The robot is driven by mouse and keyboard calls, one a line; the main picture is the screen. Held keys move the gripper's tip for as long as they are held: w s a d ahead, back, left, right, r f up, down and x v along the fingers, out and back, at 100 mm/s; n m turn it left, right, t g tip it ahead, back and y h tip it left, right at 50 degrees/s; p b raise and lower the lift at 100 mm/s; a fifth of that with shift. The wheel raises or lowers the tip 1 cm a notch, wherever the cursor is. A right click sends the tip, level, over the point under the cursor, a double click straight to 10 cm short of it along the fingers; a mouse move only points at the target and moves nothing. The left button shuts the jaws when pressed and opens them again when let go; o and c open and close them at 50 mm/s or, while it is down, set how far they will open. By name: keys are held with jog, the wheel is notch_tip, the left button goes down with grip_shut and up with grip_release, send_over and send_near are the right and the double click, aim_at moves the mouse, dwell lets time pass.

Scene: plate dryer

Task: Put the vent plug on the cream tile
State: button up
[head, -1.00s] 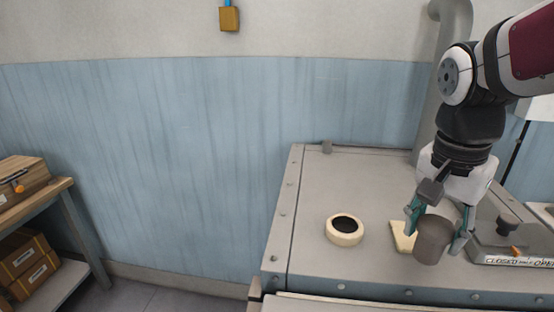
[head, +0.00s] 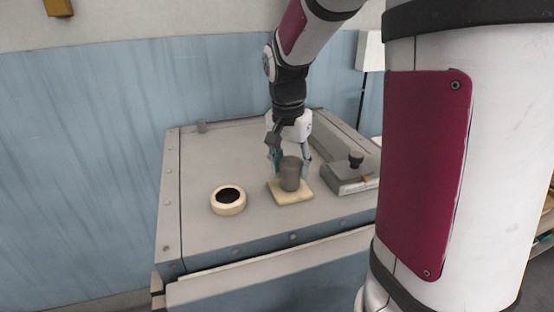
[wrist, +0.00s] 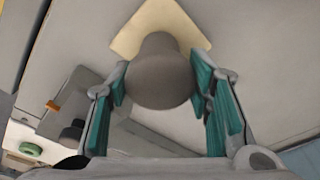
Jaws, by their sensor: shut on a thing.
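The vent plug (head: 290,176) is a dark grey, slightly tapered cylinder. My gripper (head: 291,164) is shut on it, with a teal-padded finger on each side, and the plug is upright. The cream tile (head: 303,196) is a flat square on the grey machine top. In the head view the plug stands over the tile's middle; I cannot tell whether its base touches it. In the wrist view the plug (wrist: 160,75) sits between the fingers and hides part of the tile (wrist: 150,22).
A cream ring with a dark centre (head: 228,201) lies left of the tile on the machine top (head: 200,165). A grey slide unit with a black knob (head: 356,160) is to the right. A small grey stub (head: 201,127) stands at the back left. Bare top surrounds the tile.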

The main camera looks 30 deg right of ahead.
jog(key=shift+f, duration=0.15)
jog(key=o, duration=1.2)
jog(key=shift+o, duration=0.2)
jog(key=r, duration=0.3)
jog(key=a+r+b, duration=0.1)
jog(key=r, duration=0.7)
jog(key=shift+s+a, duration=0.2)
jog(key=shift+s, duration=0.1)
jog(key=s+a+f+n+t, duration=0.1)
jog(key=s+a+n+t, duration=0.1)
jog(key=s+a+n, duration=0.4)
jog(key=s+a+f+n+t+y, duration=0.1)
jog(key=s+a+f+n+t, duration=0.1)
jog(key=s+a+n, duration=0.4)
jog(key=s+a, duration=0.2)
jog(key=shift+s+a+f+t+y+b, duration=0.15)
jog(key=shift+a+f+t+y+b, duration=0.15)
jog(key=shift+a+t, duration=0.1)
